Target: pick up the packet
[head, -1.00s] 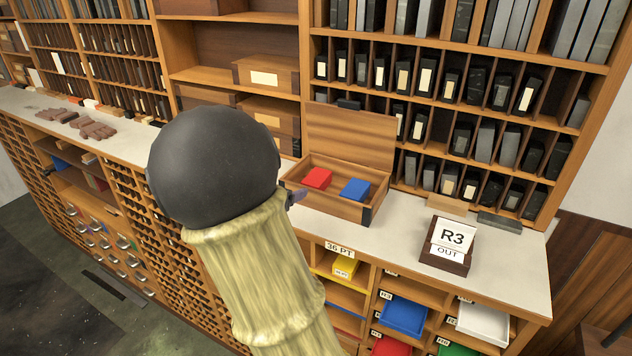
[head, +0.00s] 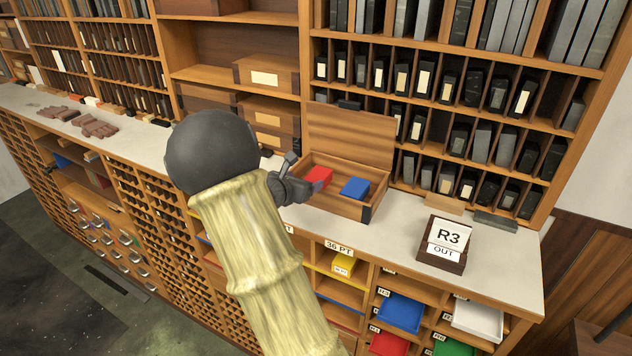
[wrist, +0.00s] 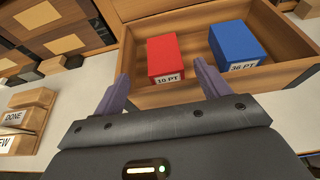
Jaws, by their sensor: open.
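A red packet (head: 317,177) and a blue packet (head: 355,188) lie apart in an open wooden box on the counter. In the wrist view the red packet (wrist: 165,57) is labelled 10 PT and the blue packet (wrist: 234,45) 36 PT. A yellow packet (head: 343,265) sits in a cubby under a 36 PT label. My gripper (head: 312,186) is at the box's left side, by the red packet. In the wrist view my gripper (wrist: 161,78) is open and empty, its fingers pointing at the red packet's near end. Whether they touch anything is unclear.
The box's near wall (wrist: 213,87) runs by the fingers, and its raised lid (head: 350,135) stands behind. An R3 OUT sign holder (head: 443,258) stands to the right. Wooden blocks marked DONE (wrist: 22,118) are at left. Coloured trays fill cubbies below. Bare counter lies between box and sign.

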